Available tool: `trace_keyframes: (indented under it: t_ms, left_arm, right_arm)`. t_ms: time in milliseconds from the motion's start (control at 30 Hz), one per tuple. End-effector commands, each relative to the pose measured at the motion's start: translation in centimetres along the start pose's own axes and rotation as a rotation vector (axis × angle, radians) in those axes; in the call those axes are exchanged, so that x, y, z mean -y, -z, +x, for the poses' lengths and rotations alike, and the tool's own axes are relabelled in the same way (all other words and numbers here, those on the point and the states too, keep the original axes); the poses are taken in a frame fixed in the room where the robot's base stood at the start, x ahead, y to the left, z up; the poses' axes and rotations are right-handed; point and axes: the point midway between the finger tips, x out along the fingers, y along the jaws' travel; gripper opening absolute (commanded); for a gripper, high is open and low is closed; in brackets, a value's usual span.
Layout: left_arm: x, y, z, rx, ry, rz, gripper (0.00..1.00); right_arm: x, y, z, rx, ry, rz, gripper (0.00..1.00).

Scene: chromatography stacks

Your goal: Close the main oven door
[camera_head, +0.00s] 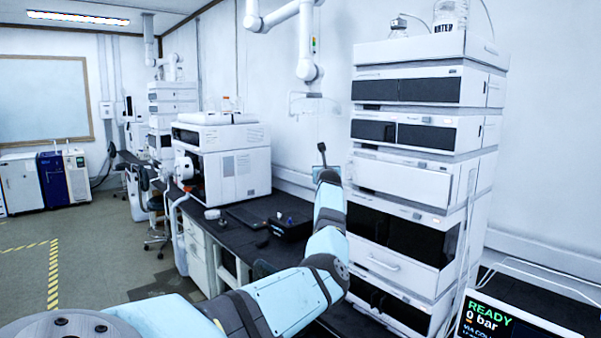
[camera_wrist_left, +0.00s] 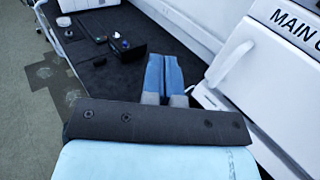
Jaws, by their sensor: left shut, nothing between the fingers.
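The white panel lettered "MAIN O" (camera_wrist_left: 292,24), cut off by the right edge of the left wrist view, appears to be the main oven door. A curved white handle-like piece (camera_wrist_left: 232,62) stands at its left side. I cannot tell the door's angle. In the head view a plain white front (camera_head: 402,180) sits mid-stack, its lettering unreadable. My left gripper (camera_head: 321,150) points up just left of the stack; its blue fingers (camera_wrist_left: 165,78) are together and empty, left of the handle-like piece. Contact is not visible. My right gripper is out of view.
The tall instrument stack (camera_head: 428,110) has bottles on top. A black bench (camera_head: 225,222) carries a small black box (camera_head: 290,224). Another white instrument (camera_head: 232,165) stands farther back. A "READY" screen (camera_head: 500,325) is at lower right. The floor at left is open.

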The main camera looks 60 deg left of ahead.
Motion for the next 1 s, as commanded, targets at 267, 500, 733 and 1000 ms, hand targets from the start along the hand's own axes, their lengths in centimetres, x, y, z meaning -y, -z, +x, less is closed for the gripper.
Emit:
trace_keyframes:
  t_ms: [267, 500, 733, 1000]
  left_arm:
    - [-3.2, 0.2, -1.9, 0.003, -0.001, 0.006, 0.00]
    - [-6.3, 0.2, -3.5, 0.002, -0.001, 0.004, 0.00]
    - [-7.1, 0.0, -4.1, 0.000, 0.003, 0.002, 0.00]
    - [-6.8, 0.8, -4.6, 0.018, -0.012, 0.081, 0.00]
  right_arm:
    - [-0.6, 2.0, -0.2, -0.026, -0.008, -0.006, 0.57]
    - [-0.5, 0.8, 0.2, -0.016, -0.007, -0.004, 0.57]
    - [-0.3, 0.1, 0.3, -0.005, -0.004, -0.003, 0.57]
    - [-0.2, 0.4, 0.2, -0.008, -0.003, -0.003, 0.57]
